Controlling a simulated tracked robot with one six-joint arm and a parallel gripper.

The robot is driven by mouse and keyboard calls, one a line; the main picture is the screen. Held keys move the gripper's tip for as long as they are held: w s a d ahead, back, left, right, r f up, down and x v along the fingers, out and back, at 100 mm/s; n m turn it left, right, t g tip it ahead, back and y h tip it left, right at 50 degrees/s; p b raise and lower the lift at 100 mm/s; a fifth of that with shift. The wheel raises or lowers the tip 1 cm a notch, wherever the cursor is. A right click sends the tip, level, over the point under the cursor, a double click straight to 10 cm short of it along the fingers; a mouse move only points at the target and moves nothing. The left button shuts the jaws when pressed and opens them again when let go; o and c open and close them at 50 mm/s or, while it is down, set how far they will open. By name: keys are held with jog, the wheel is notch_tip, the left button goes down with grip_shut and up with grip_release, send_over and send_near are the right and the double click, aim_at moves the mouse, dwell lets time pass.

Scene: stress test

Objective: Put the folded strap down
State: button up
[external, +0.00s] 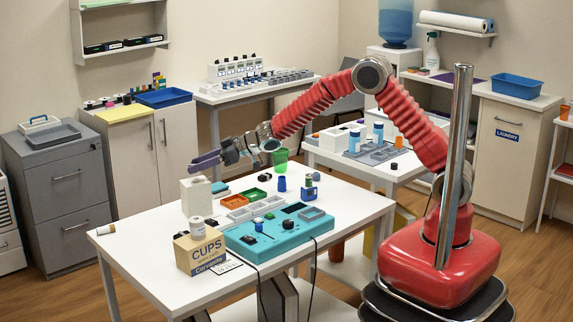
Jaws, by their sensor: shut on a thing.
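The folded strap (204,161) looks like a flat purple piece at the end of my arm. My gripper (224,154) is shut on it and holds it in the air, above the far left part of the white table (140,238). The strap points left and tilts slightly down. It is apart from the tabletop and from the white box below it. The exact contact between the fingers and the strap is too small to make out.
The table's left front is mostly clear.

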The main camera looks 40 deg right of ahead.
aim_at(204, 181)
jog(key=shift+f, duration=1.85)
jog(key=shift+f, duration=0.2)
jog(key=o, duration=1.1)
jog(key=shift+f, duration=0.2)
jog(key=shift+r, duration=0.1)
jog(key=shift+s+d+r, duration=0.35)
jog(key=shift+s+d, duration=0.05)
jog(key=v, duration=1.1)
